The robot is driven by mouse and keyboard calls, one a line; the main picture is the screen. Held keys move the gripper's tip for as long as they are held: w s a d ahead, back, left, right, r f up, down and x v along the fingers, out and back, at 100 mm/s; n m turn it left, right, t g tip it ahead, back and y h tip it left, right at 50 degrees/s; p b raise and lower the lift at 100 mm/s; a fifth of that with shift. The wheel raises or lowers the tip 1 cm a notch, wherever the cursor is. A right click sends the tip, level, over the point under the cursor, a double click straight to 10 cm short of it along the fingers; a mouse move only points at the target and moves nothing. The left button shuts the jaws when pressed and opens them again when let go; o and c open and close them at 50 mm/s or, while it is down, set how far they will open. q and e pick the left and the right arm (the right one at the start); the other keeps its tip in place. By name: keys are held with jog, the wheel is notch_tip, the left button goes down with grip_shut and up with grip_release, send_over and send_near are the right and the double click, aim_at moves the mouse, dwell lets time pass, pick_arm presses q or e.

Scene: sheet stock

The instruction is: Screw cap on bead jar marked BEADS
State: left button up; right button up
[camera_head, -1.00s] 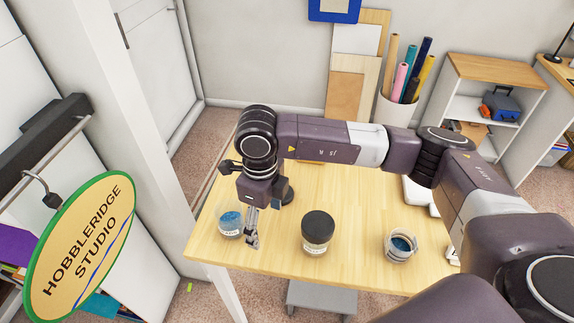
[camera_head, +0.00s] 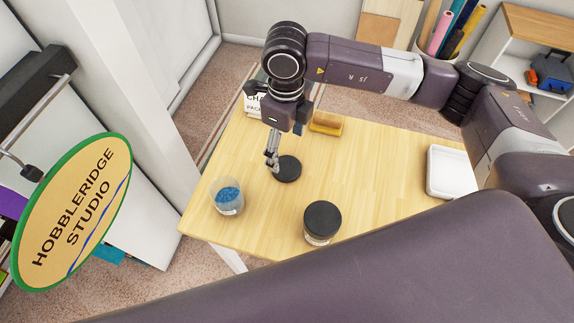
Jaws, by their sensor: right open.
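An open clear jar (camera_head: 227,197) with blue beads stands upright at the table's left front. Its small label cannot be read. A round black cap (camera_head: 289,169) lies on the table, right of and behind this jar. My right gripper (camera_head: 272,162) points down at the cap's left edge, open with nothing between its fingers. I cannot tell whether it touches the cap. A second jar (camera_head: 322,223) stands further right with a black lid on it; its label is unreadable too. My left gripper is not in view.
A white tray (camera_head: 450,172) sits at the table's right. A wooden block (camera_head: 326,123) and a sign card (camera_head: 253,104) are at the back. The wooden table (camera_head: 370,165) is clear between the cap and the tray. My arm covers the front right.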

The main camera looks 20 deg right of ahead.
aim_at(286, 167)
jog(key=shift+d+f+p, duration=0.1)
jog(key=shift+f+p, duration=0.25)
jog(key=shift+f, duration=0.6)
jog(key=shift+w+f, duration=0.1)
jog(key=shift+f, duration=0.2)
jog(key=shift+f+p, duration=0.2)
jog(key=shift+p, duration=0.15)
jog(key=f+p, duration=0.2)
jog(key=f, duration=0.2)
jog(key=shift+s+f, duration=0.15)
jog(key=shift+s, duration=0.05)
jog(key=shift+f, duration=0.2)
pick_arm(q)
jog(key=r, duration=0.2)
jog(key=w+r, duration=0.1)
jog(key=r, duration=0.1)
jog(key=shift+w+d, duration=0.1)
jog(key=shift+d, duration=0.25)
pick_arm(e)
jog(key=shift+f, duration=0.1)
jog(key=shift+c, duration=0.2)
